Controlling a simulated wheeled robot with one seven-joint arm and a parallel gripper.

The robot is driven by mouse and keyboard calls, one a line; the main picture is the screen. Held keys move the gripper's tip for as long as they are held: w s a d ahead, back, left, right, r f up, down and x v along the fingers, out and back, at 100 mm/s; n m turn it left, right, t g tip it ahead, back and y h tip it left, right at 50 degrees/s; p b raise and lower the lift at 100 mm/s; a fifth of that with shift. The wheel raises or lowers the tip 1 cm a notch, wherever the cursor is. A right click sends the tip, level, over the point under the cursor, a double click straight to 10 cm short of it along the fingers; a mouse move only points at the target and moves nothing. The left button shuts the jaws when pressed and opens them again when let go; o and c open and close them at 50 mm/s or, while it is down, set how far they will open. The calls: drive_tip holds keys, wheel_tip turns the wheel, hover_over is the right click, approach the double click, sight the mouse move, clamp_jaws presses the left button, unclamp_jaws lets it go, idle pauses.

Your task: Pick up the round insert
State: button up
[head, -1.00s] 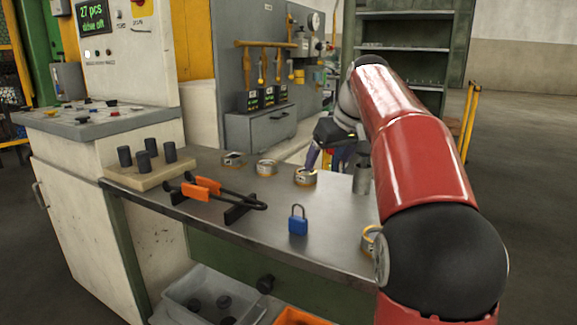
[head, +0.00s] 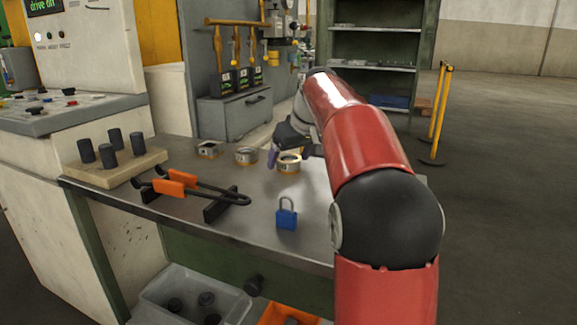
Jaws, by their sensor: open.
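Three ring-like inserts with brown and pale sides stand in a row on the metal bench: a left one (head: 209,149) that looks squarish, a middle one (head: 246,157) and a right one (head: 289,163). The middle and right ones look round; I cannot tell more at this size. My gripper (head: 286,154) is at the right insert, pointing down, with one purple finger beside that insert's left edge. It is open. My arm and the gripper's dark body hide the other finger, and contact is not clear.
A wooden block with dark pegs (head: 115,169) is at the left. Orange-handled tongs (head: 176,187) rest on black supports in front of the inserts. A blue padlock (head: 287,216) stands near the front edge. A grey bin (head: 190,292) is below. My arm covers the bench's right side.

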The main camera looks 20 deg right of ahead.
sight(290, 161)
drive_tip(key=c, duration=1.6)
drive_tip(key=shift+o, duration=0.2)
drive_tip(key=shift+r, duration=0.1)
wheel_tip(290, 161, up, 10)
drive_tip(key=p, duration=0.3)
